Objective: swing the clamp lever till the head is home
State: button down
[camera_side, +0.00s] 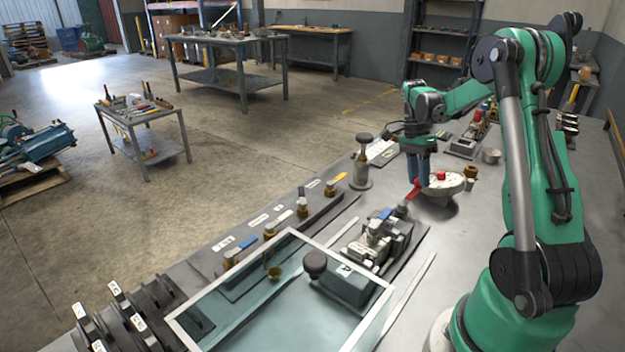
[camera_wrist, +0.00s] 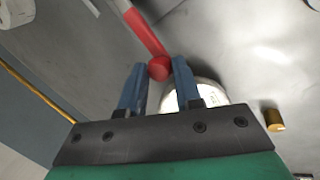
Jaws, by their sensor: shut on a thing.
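The clamp (camera_side: 380,242) stands on a dark base on the bench, with a blue part on top. Its red lever (camera_side: 411,192) rises from the clamp's far right end toward my gripper. In the wrist view the red lever (camera_wrist: 147,33) runs from the upper left down to a round red knob (camera_wrist: 160,68). My gripper (camera_side: 419,184) points down with its blue fingers at the lever's end. In the wrist view my gripper (camera_wrist: 159,72) is shut on the knob, one finger on each side. I cannot make out the clamp's head or its gap.
A round pale dish (camera_side: 443,187) with a red piece on it stands close to the right of my gripper. A knobbed post (camera_side: 362,165) stands to the left. A glass-topped case (camera_side: 285,295) fills the near bench. A brass cylinder (camera_wrist: 273,120) lies right.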

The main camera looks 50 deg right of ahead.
jog(key=c, duration=0.6)
grip_release()
jog(key=v, duration=0.5)
jog(key=shift+r, duration=0.3)
jog(key=w+a+r+n+t+h, duration=0.2)
jog(key=a+n, duration=0.3)
jog(key=a, duration=0.1)
jog(key=w+a+r+n+t+h, duration=0.1)
jog(key=w+a+n+t, duration=0.15)
jog(key=a+n, duration=0.3)
jog(key=s+a+f+n+t+y, duration=0.1)
jog(key=a+n+t, duration=0.5)
jog(key=a+n, duration=0.7)
jog(key=a, duration=0.3)
jog(key=shift+s+f, duration=0.3)
jog(key=shift+s, duration=0.1)
